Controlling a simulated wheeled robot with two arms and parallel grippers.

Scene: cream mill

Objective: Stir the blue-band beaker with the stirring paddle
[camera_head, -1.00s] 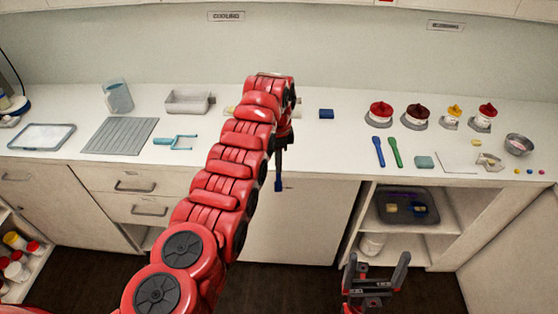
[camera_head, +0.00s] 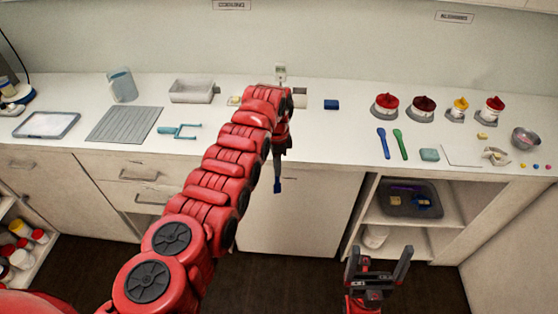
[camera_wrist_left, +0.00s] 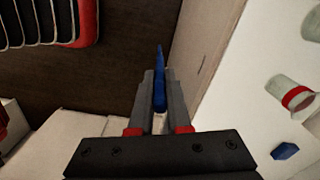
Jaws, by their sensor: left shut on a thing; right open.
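My left gripper (camera_head: 279,160) hangs in front of the counter's front edge, pointing down. It is shut on a slim blue tool, probably the stirring paddle (camera_head: 277,187); the tool also shows between the jaws in the left wrist view (camera_wrist_left: 160,85). Its far end tapers to a point there. In that view a pale beaker with a red band (camera_wrist_left: 298,98) stands on the counter, with part of another clear vessel (camera_wrist_left: 312,26) above it. I cannot make out a blue-band beaker; my left arm hides part of the counter. My right gripper (camera_head: 381,256) is open and empty, low before the cabinet.
A blue block (camera_head: 332,104) lies on the counter right of my arm. Several red- and yellow-topped containers (camera_head: 424,106) stand further right, behind a blue (camera_head: 383,143) and a green spatula (camera_head: 400,144). A jug (camera_head: 123,85), tray (camera_head: 191,91) and grey mat (camera_head: 125,124) are left.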

